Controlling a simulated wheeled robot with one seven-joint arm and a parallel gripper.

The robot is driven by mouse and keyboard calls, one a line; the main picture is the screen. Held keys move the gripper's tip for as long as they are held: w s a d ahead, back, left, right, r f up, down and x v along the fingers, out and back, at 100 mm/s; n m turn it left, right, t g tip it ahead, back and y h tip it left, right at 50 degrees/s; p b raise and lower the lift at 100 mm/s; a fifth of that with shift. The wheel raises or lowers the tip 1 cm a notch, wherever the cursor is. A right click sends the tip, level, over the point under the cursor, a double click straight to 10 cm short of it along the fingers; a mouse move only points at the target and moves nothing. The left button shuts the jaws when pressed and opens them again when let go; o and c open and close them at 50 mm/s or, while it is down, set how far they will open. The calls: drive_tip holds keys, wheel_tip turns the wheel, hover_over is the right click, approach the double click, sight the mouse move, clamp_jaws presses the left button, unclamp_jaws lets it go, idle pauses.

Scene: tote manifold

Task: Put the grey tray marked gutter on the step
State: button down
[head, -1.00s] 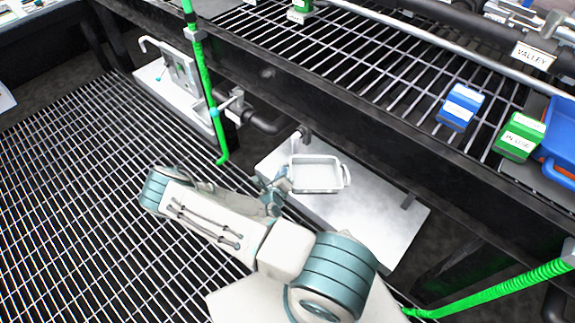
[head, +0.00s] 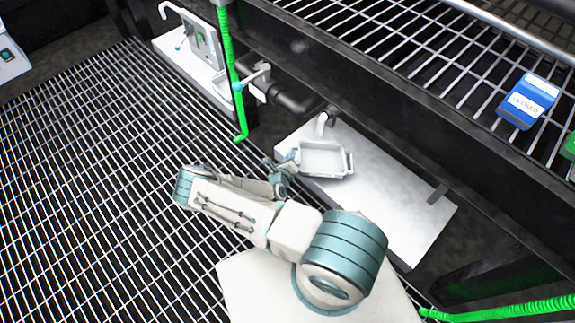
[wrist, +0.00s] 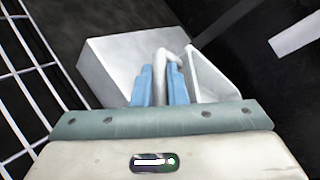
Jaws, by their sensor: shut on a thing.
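The grey tray (head: 323,161) is a small shallow pan with end handles. It is over the left part of the pale grey step (head: 395,205) in the head view; I cannot tell whether it touches the step. No gutter marking can be read. My gripper (head: 285,170) is at the tray's left end, shut on its handle. In the wrist view, the blue fingers (wrist: 160,85) pinch the pale handle, and part of the tray (wrist: 213,80) shows to the right. A pale block, likely the step (wrist: 115,60), is behind.
A pipe with a small tap (head: 322,122) is close behind the tray. A raised rack (head: 420,60) with a blue block (head: 528,101) overhangs the back. A green hose (head: 231,75) hangs at left. The step's right part is bare except for a dark tab (head: 437,193).

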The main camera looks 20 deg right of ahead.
drive_tip(key=f+b, duration=0.1)
drive_tip(key=w+f+b, duration=0.1)
drive_tip(key=f, duration=0.1)
drive_tip(key=f+b, duration=0.1)
drive_tip(key=f, duration=0.1)
drive_tip(key=shift+w+a, duration=0.25)
drive_tip(key=shift+a, duration=0.15)
drive_tip(key=c, duration=1.5)
unclamp_jaws()
drive_tip(key=shift+o, duration=0.2)
